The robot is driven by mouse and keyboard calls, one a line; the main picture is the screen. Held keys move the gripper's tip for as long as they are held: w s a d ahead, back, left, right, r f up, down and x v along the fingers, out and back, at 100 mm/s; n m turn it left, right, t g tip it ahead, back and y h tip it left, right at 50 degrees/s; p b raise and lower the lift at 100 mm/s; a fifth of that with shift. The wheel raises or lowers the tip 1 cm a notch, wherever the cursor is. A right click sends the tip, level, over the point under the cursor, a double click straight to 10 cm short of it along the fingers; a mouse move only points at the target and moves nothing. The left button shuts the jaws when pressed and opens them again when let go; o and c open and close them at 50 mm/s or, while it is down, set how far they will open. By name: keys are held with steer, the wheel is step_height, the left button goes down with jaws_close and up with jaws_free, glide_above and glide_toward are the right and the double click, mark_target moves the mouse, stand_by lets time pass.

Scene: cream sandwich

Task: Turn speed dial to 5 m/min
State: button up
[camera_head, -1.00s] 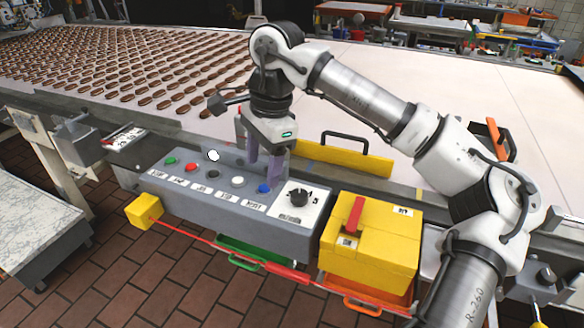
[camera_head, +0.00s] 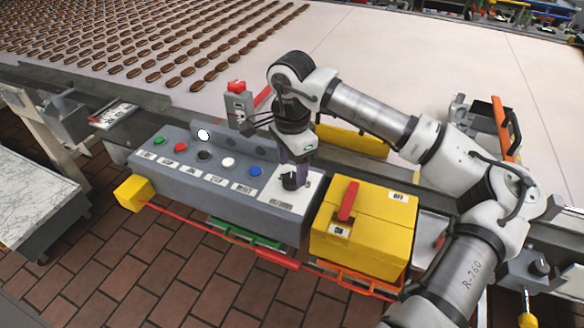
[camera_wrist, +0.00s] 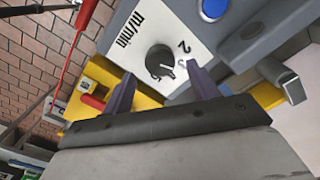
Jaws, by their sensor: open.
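The speed dial (camera_head: 289,181) is a black knob on a white plate at the right end of the grey control panel (camera_head: 180,194). In the wrist view the dial (camera_wrist: 160,60) sits on a plate marked "m/min" with numerals, a 2 clearly legible. Its pointer aims toward the right, near a numeral partly hidden by a finger. My gripper (camera_head: 296,176) is right above the dial, pointing down. In the wrist view my gripper (camera_wrist: 160,85) is open, its two purple fingers on either side of the dial's near edge. I cannot tell whether they touch it.
Green, red, black, white and blue (camera_head: 255,171) buttons line the panel to the left. A yellow box (camera_head: 362,225) with a red handle stands right of the panel. The belt (camera_head: 400,60) carries rows of brown pieces.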

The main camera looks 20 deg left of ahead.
mark_target(291, 183)
steer(key=shift+f, duration=1.45)
steer(key=shift+c, duration=0.2)
steer(key=c, duration=0.9)
